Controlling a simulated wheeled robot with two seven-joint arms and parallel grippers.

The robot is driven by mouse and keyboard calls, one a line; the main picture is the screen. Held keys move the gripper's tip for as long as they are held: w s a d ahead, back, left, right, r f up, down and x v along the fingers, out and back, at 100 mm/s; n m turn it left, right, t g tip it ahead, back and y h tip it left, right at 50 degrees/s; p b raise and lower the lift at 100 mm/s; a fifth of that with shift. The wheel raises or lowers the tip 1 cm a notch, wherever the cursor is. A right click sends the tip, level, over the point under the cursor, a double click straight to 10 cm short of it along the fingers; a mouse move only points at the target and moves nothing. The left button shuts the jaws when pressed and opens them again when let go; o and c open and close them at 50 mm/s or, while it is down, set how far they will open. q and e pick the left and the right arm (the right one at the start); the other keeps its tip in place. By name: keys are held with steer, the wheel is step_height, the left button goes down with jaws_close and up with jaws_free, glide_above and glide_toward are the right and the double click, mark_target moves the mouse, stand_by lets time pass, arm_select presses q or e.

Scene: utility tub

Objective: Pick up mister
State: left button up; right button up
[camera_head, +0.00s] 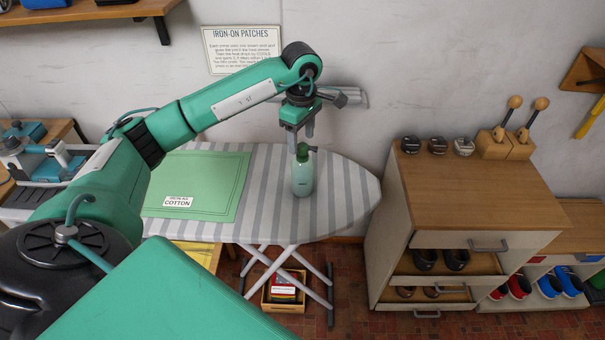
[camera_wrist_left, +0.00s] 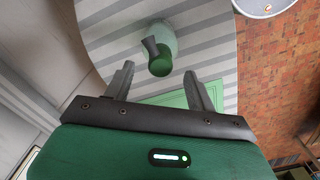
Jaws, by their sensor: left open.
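The mister (camera_head: 302,176) is a pale green bottle with a darker green top and a grey nozzle. It stands upright on the striped ironing board (camera_head: 345,190). My left gripper (camera_head: 299,142) is above and close to the mister's top in the head view, with its fingers pointing down. In the left wrist view, the mister (camera_wrist_left: 160,50) shows just beyond the two spread fingers (camera_wrist_left: 160,85), and nothing is held between them. Whether a finger touches the mister cannot be told. My right gripper is not in view.
A green cloth (camera_head: 205,185) with a cotton label lies on the board's left part. A sign (camera_head: 241,48) hangs on the wall behind my arm.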

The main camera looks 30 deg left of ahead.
mark_target(303, 146)
arm_select(q)
steer(key=f, duration=0.1)
steer(key=f+p, duration=0.2)
steer(key=f, duration=0.1)
steer(key=shift+d, duration=0.25)
steer(key=shift+f, duration=0.35)
steer(key=shift+c, duration=0.3)
jaws_close()
